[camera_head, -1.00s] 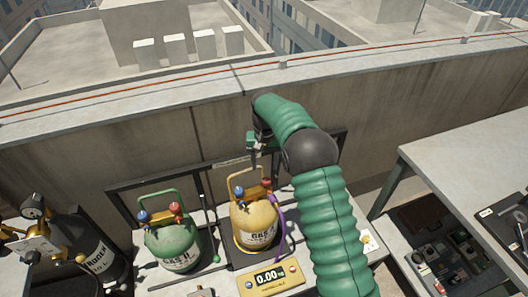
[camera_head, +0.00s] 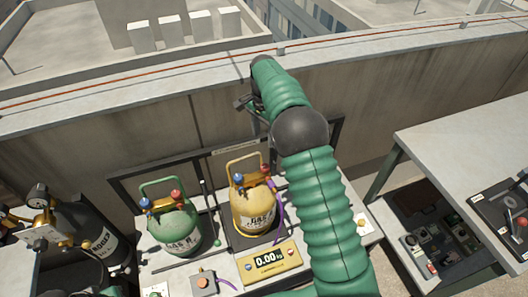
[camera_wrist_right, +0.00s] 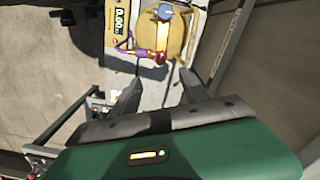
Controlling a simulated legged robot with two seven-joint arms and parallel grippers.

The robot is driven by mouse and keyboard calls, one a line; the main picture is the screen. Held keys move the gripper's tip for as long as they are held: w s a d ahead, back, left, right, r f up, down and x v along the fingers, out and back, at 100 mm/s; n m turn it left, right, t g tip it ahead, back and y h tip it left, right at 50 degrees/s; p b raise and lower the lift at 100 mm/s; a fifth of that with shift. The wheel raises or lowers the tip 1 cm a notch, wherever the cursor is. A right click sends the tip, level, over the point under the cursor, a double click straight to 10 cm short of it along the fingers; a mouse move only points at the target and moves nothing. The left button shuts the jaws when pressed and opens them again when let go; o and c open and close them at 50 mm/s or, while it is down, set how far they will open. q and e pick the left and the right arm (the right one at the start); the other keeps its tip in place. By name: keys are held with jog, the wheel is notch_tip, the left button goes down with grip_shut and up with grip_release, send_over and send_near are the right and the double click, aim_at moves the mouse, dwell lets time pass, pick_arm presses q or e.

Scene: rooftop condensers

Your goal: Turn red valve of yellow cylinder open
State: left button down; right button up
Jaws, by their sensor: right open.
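The yellow cylinder (camera_head: 254,212) stands upright behind the scale display, with a red valve (camera_head: 266,169) at its top right and a blue valve (camera_head: 239,178) at its top left. My right gripper (camera_head: 246,103) is above and beyond the cylinder, near the parapet, touching nothing. In the right wrist view, the open right gripper (camera_wrist_right: 158,86) points toward the yellow cylinder (camera_wrist_right: 177,38). Its red valve (camera_wrist_right: 160,57) lies ahead between the fingers' directions, with a clear gap. The blue valve (camera_wrist_right: 166,12) is farther up. My left gripper is out of view.
A green cylinder (camera_head: 174,230) with its own red and blue valves stands to the left. A purple hose (camera_head: 278,202) runs beside the yellow cylinder. The scale display (camera_head: 270,262) reads 0.00. A black cylinder (camera_head: 85,238) is far left; a workbench (camera_head: 470,160) is right.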

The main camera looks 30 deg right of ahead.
aim_at(265, 166)
jog(key=f+m, duration=0.1)
jog(key=f, duration=0.4)
jog(key=f+m+p, duration=0.1)
jog(key=f, duration=0.5)
jog(key=f+m+p, duration=0.1)
jog(key=f, duration=0.4)
jog(key=shift+d+f+m, duration=0.3)
jog(key=shift+d+f, duration=0.05)
jog(key=shift+f, duration=0.05)
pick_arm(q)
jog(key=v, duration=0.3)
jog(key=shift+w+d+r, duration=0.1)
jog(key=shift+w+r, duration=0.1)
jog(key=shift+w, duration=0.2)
pick_arm(e)
grip_shut()
